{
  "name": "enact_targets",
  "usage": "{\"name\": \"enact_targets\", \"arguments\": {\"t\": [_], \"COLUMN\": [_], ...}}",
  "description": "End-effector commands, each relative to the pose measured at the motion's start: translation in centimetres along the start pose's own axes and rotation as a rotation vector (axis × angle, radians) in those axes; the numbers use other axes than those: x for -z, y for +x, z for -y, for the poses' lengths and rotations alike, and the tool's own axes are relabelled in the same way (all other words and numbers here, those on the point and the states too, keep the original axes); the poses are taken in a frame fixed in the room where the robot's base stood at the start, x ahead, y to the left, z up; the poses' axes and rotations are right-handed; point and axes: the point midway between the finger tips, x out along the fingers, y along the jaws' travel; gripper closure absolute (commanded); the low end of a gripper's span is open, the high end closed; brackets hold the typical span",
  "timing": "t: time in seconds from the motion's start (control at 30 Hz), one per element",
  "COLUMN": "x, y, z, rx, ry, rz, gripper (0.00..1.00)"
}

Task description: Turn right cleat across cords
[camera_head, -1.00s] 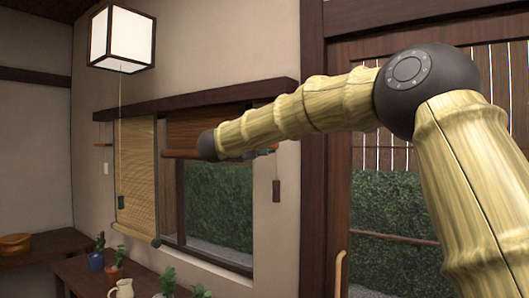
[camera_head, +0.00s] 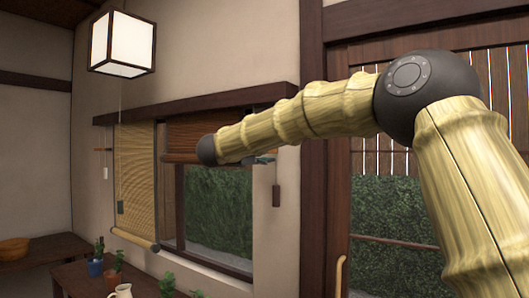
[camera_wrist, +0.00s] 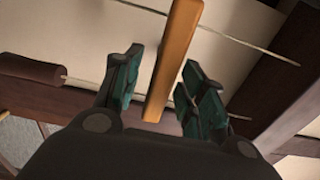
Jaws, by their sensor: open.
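The right cleat (camera_wrist: 175,62) is a light wooden bar. In the wrist view it stands steeply, between the two teal fingers of my gripper (camera_wrist: 162,58), with gaps on both sides. My gripper is open. In the head view its teal fingers (camera_head: 265,160) show beside the right end of the window, and my arm hides the cleat. A pale cord (camera_wrist: 90,84) runs from a dark brown cord weight (camera_wrist: 33,72) towards the cleat. Another cord (camera_wrist: 245,43) runs off to the right. In the head view the weight (camera_head: 276,196) hangs below my gripper.
A lowered tan blind (camera_head: 137,185) and a raised brown blind (camera_head: 190,140) hang below a dark wooden ledge (camera_head: 195,104). The left cleat (camera_head: 103,150) is on the wall beyond. Potted plants and a pitcher (camera_head: 122,291) stand on the low table (camera_head: 72,276). A paper lantern (camera_head: 122,43) hangs at upper left.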

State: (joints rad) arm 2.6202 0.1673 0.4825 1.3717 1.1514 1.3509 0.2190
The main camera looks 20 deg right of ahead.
Motion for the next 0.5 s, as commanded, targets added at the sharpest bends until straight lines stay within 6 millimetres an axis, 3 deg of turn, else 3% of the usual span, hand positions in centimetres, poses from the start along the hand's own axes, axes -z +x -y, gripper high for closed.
{"name": "enact_targets", "arguments": {"t": [0.17, 0.5], "x": [-0.1, 0.0], "y": [-1.9, -8.1], "z": [0.1, 0.0], "rx": [0.001, 0.001], "ry": [0.0, 0.0], "rz": [0.002, 0.002], "gripper": [0.59, 0.59]}}
